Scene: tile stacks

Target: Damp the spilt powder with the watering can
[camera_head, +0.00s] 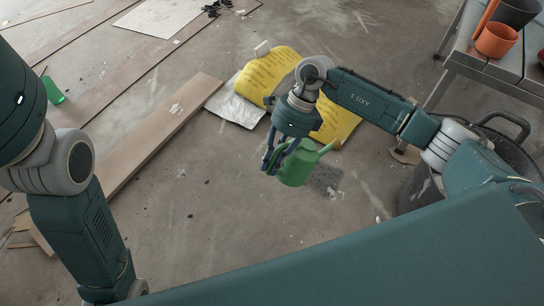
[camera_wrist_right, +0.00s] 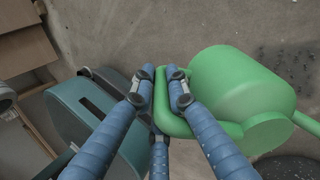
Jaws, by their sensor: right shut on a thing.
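The green watering can (camera_head: 296,169) hangs from my right gripper (camera_head: 275,163), above the concrete floor. In the right wrist view the can (camera_wrist_right: 240,85) is on the right, and my right gripper's blue fingers (camera_wrist_right: 160,90) are closed at its handle. The spout points right in the head view. A dark speckled patch (camera_head: 328,178) lies on the floor just right of the can; I cannot tell how much of it is powder and how much shadow. The wrist view also shows a dark patch (camera_wrist_right: 297,65) beyond the can. My left gripper is out of view.
Yellow printed sacks (camera_head: 268,72) and a silvery sheet (camera_head: 236,103) lie behind the can. Long boards (camera_head: 160,125) lie at the left. The front floor is mostly clear.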

